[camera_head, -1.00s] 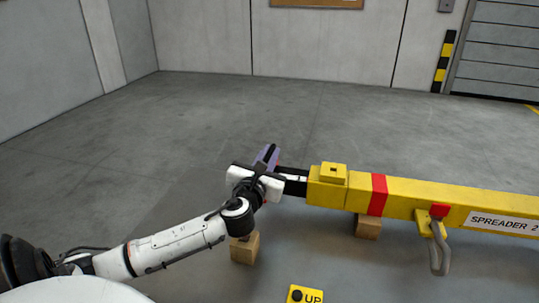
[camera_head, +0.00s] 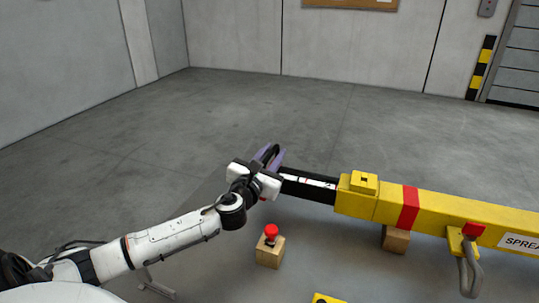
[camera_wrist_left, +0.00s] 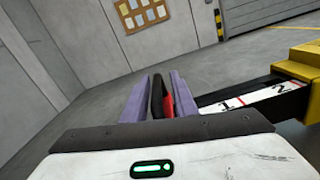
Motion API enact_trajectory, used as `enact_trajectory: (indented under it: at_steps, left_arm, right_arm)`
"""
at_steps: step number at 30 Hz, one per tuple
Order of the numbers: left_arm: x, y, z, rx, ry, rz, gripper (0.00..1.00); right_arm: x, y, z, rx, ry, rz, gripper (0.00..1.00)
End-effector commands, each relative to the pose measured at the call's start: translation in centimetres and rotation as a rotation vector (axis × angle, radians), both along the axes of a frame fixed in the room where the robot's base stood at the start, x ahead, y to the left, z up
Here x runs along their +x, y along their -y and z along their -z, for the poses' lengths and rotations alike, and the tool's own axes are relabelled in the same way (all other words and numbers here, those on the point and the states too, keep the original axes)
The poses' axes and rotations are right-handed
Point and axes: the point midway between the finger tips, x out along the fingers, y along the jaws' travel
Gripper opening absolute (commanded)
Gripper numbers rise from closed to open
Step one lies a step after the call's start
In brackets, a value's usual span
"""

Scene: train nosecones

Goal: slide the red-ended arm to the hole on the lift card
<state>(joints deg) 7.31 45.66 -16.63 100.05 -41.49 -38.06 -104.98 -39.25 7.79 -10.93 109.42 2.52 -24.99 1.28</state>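The yellow spreader beam (camera_head: 447,215) lies across the right of the head view, with a black and white arm (camera_head: 308,184) sticking out of its left end. In the left wrist view the arm (camera_wrist_left: 248,101) shows the marks 1 and 2 on its white strip. Its red end (camera_wrist_left: 167,101) and a black piece (camera_wrist_left: 157,98) are between the purple fingers of my left gripper (camera_wrist_left: 160,96). In the head view my left gripper (camera_head: 269,158) is at the arm's outer end, shut on it. The lift card is not clearly seen. My right gripper is not in view.
A wooden block (camera_head: 270,254) with a red knob (camera_head: 271,231) stands below the gripper. Another block (camera_head: 396,239) is under the beam. A hook (camera_head: 469,272) hangs from the beam. A yellow card (camera_head: 328,299) is cut off at the bottom edge. Open floor lies behind.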

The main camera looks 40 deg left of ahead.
Motion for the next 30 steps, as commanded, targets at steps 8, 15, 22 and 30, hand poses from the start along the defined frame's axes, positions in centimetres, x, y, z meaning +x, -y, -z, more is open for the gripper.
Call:
enact_trajectory:
  at_steps: [8,15,22,30]
  left_arm:
    - [-0.2,-0.2,0.1,-0.002,-0.002,-0.005,0.29]
    - [-2.3,0.6,0.3,-0.002,-0.004,-0.002,0.29]
    - [-6.5,2.1,0.3,-0.002,-0.005,-0.002,0.29]
    - [-9.5,3.1,0.2,-0.001,-0.002,-0.004,0.29]
  right_arm:
    - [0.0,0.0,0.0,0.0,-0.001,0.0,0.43]
    - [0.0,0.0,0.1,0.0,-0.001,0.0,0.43]
    - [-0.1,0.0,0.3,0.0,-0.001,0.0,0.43]
    - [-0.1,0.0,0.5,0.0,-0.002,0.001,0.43]
